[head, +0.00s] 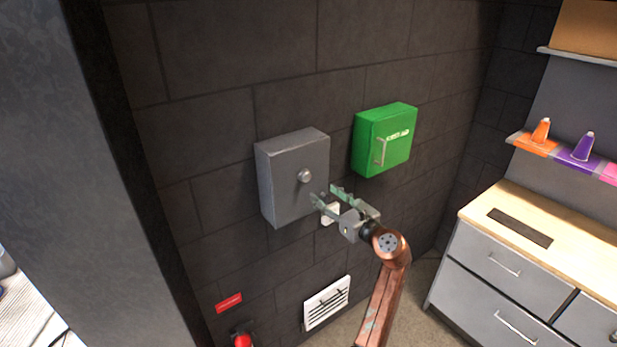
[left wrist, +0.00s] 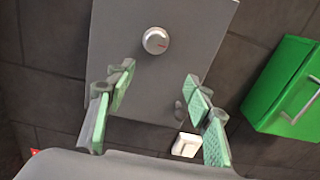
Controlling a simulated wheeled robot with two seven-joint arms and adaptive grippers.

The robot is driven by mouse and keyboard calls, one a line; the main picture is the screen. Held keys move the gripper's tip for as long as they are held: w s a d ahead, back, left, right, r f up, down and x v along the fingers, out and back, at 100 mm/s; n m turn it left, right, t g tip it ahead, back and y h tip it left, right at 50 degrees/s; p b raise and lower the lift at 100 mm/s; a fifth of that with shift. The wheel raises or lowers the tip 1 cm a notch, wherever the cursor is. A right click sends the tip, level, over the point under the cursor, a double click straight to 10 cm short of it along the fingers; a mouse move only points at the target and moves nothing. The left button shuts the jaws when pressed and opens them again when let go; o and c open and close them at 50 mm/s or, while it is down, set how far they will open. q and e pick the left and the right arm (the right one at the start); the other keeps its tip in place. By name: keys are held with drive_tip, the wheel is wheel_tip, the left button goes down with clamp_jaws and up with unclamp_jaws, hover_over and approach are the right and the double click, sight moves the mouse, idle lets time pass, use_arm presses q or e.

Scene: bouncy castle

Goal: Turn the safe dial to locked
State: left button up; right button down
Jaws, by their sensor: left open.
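The grey safe (head: 290,178) is a box fixed to the dark block wall. Its round silver dial (head: 304,176) sticks out from the front face. In the left wrist view the dial (left wrist: 155,40) shows a short red mark on its lower right side. My left gripper (head: 325,193) is open and empty, just below and to the right of the dial. In the left wrist view the dial lies beyond the gap between the green-padded fingers (left wrist: 158,88), apart from them. My right gripper is not in view.
A green first aid box (head: 398,140) with a handle hangs right of the safe. A small white plate (head: 330,214) is on the wall behind my gripper. A white vent (head: 327,303) is below. A drawer cabinet (head: 500,262) stands at the right.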

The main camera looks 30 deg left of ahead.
sight(307, 178)
use_arm(q)
drive_tip(key=shift+g, duration=0.3)
drive_tip(key=a, duration=0.2)
drive_tip(key=w+a+r, duration=0.1)
drive_tip(key=a, duration=0.2)
drive_tip(key=w+a+r, duration=0.1)
drive_tip(key=a, duration=0.1)
drive_tip(key=shift+a, duration=0.15)
drive_tip(key=c, duration=1.2)
